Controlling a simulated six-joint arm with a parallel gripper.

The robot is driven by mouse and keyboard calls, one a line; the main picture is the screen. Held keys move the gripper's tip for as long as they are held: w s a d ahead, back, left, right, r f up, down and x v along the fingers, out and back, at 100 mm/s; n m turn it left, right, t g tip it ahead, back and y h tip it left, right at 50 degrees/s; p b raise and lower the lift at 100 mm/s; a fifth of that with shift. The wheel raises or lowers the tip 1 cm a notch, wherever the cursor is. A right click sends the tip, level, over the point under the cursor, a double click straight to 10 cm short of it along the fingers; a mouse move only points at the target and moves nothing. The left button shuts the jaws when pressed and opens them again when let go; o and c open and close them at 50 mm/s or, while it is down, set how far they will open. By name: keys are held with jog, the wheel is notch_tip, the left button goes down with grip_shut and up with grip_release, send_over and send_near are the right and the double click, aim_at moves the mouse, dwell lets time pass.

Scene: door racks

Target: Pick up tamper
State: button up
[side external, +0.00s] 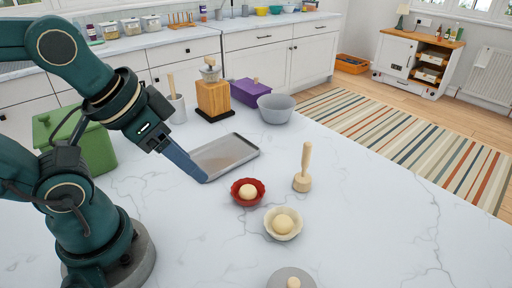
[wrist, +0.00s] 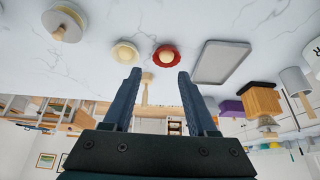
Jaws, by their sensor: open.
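The tamper (side external: 303,182), a pale wooden piece with a slim handle and a wide round foot, stands upright on the white marble counter, right of the red bowl. My gripper (side external: 206,179) is open and empty. In the side view it is above the counter near the front of the metal tray, left of the tamper and apart from it. In the wrist view, which is upside down, the tamper (wrist: 147,88) shows between the two open fingers (wrist: 160,73), farther off. Its lower part is hard to make out there.
A red fluted bowl (side external: 236,192) and a cream bowl (side external: 270,229) each hold a dough-coloured ball. A grey disc with a wooden knob (side external: 285,281) lies at the front. A metal tray (side external: 225,156), wooden block (side external: 213,98) and grey bowl (side external: 276,112) stand behind. Counter right of the tamper is clear.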

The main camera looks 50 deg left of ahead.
jog(key=w+d+r+m+t, duration=0.1)
jog(key=w+r+m, duration=0.1)
jog(key=w+r, duration=0.4)
jog(key=m+h, duration=0.1)
jog(key=m, duration=0.1)
send_over(304, 165)
jog(key=s+a, duration=0.1)
jog(key=s, duration=0.2)
notch_tip(304, 165, down, 4)
jog(key=w+f, duration=0.1)
jog(key=f, duration=0.2)
jog(key=w+f+g, duration=0.1)
jog(key=f, duration=0.2)
jog(key=w+f+g, duration=0.1)
jog(key=f, duration=0.2)
jog(key=shift+w+d+f+h, duration=0.1)
jog(key=shift+d+f+h, duration=0.1)
jog(key=shift+h, duration=0.1)
jog(key=shift+w+f, duration=0.3)
jog(key=shift+f, duration=0.3)
grip_shut()
